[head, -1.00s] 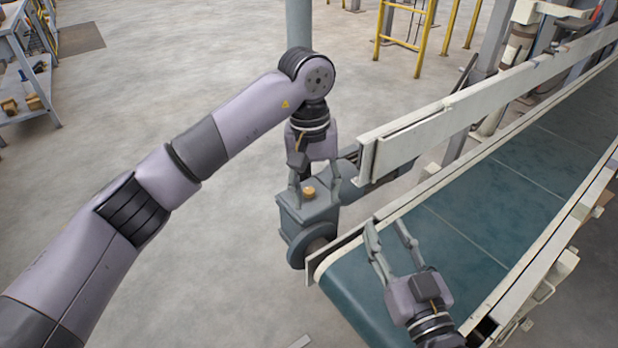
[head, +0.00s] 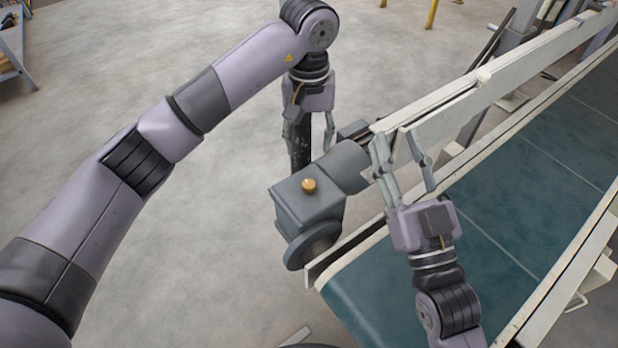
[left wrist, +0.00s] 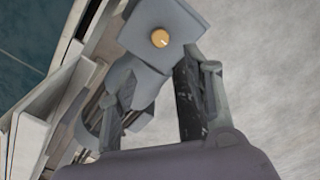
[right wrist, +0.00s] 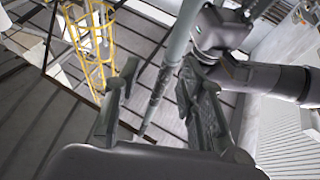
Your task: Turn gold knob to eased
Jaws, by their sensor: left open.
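The gold knob (head: 309,185) sits on top of a grey gearbox housing (head: 295,212) at the end of the conveyor. The knob also shows in the left wrist view (left wrist: 160,38), uncovered; its pointer setting is too small to read. My left gripper (head: 310,148) is open and empty, beyond the knob and apart from it. In the left wrist view the knob lies past the fingertips (left wrist: 160,78). My right gripper (head: 396,140) is open and empty, beside the conveyor's pale side rail.
The conveyor's green belt (head: 510,190) runs to the upper right between pale rails (head: 480,95). A grey motor (head: 345,165) joins the gearbox. A dark post (head: 300,150) stands behind the left fingers. Open floor (head: 200,230) lies left of the gearbox.

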